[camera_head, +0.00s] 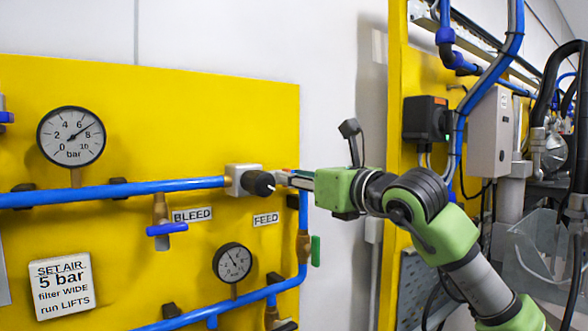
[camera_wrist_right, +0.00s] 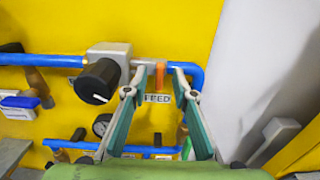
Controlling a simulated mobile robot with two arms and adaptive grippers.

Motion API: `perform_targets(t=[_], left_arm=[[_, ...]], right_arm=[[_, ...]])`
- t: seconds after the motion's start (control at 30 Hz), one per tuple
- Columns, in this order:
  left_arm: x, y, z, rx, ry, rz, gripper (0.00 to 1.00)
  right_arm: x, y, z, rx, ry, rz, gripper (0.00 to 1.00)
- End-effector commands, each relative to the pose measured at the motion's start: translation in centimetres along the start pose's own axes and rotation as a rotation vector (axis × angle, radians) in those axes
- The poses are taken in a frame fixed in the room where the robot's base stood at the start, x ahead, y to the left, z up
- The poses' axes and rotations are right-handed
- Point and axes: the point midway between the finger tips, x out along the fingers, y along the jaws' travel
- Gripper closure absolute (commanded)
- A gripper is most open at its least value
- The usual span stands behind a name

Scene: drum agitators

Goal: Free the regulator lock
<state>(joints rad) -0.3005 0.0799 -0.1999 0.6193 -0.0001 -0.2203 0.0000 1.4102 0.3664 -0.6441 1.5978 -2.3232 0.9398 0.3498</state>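The regulator is a pale grey block (camera_head: 238,178) with a black knob (camera_head: 262,184) on the blue pipe of the yellow panel. In the right wrist view the knob (camera_wrist_right: 97,82) has a white mark and stands left of my fingers. A small orange tab (camera_wrist_right: 160,75), possibly the lock, is on the pipe just right of the regulator. My right gripper (camera_wrist_right: 160,72) is open, with its fingertips on either side of this tab and gaps visible. In the head view the right gripper (camera_head: 284,178) reaches in from the right, beside the knob. My left gripper is out of view.
A large gauge (camera_head: 71,136) and a small gauge (camera_head: 232,262) sit on the panel. A blue-handled bleed valve (camera_head: 166,229) is below the pipe. A green handle (camera_head: 315,250) is at the right pipe. The white wall right of the panel is bare.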

Motion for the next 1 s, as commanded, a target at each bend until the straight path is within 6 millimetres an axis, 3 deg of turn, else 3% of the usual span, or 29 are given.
perform_targets(t=[0.33, 0.37, 0.43, 0.47, 1.0], left_arm=[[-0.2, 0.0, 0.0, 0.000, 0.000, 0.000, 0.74], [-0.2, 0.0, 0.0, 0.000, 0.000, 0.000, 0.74], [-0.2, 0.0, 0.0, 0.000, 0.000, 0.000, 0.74], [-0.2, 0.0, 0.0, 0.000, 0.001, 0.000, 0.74], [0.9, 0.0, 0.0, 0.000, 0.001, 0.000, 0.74]], right_arm=[[0.6, 0.0, -0.1, -0.001, 0.000, 0.001, 0.75], [0.6, 0.0, -0.1, -0.001, 0.000, 0.001, 0.78], [0.5, 0.0, -0.1, 0.000, 0.000, 0.001, 0.96], [0.5, 0.0, -0.1, 0.000, 0.000, 0.001, 1.00], [0.5, 0.0, -0.2, -0.090, -0.001, 0.000, 1.00]])
